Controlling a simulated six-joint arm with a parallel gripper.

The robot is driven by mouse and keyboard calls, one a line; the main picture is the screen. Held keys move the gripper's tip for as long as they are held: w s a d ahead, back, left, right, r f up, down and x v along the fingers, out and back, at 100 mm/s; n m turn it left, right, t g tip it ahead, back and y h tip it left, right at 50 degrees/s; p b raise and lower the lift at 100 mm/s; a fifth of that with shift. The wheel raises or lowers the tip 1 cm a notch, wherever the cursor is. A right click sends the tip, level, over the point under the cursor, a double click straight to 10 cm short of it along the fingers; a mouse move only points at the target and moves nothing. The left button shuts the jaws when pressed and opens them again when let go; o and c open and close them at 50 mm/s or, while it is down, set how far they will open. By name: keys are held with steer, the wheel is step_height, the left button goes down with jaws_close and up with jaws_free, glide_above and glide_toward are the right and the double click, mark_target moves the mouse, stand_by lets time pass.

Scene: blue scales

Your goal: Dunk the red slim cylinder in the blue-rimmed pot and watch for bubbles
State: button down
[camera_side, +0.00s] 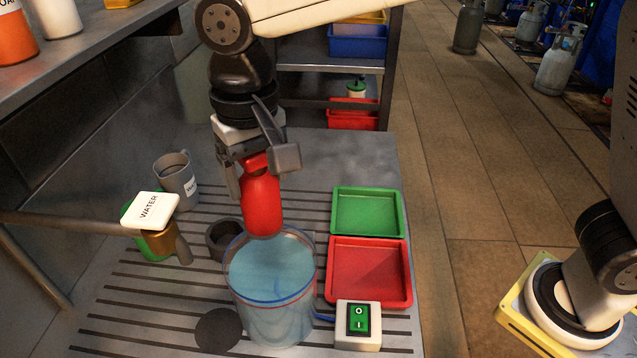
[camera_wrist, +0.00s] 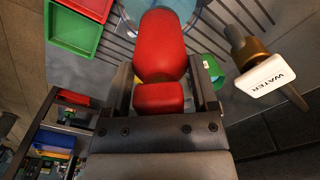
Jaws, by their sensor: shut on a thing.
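My gripper (camera_side: 246,178) is shut on the red slim cylinder (camera_side: 262,203) and holds it upright above the blue-rimmed pot (camera_side: 272,314). The cylinder's lower end is near the pot's far rim in the side view; whether it is just above or just past the rim I cannot tell. The pot is clear and holds blue water. In the wrist view the red cylinder (camera_wrist: 160,48) sits between the two fingers of my gripper (camera_wrist: 162,92). It hides much of the pot (camera_wrist: 191,10) there. No bubbles show.
A green tray (camera_side: 397,213) and a red tray (camera_side: 406,273) lie right of the pot. A switch box (camera_side: 359,340) stands at front right. The WATER tap (camera_side: 151,208), a grey mug (camera_side: 177,180) and a dark ring (camera_side: 216,240) are to the left.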

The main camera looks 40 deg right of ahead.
mark_target(262, 207)
stand_by(0.4)
steer(key=shift+f, duration=2.7)
steer(key=shift+f, duration=0.2)
step_height(262, 207, down, 16)
stand_by(1.3)
steer(key=shift+r, duration=0.15)
stand_by(2.6)
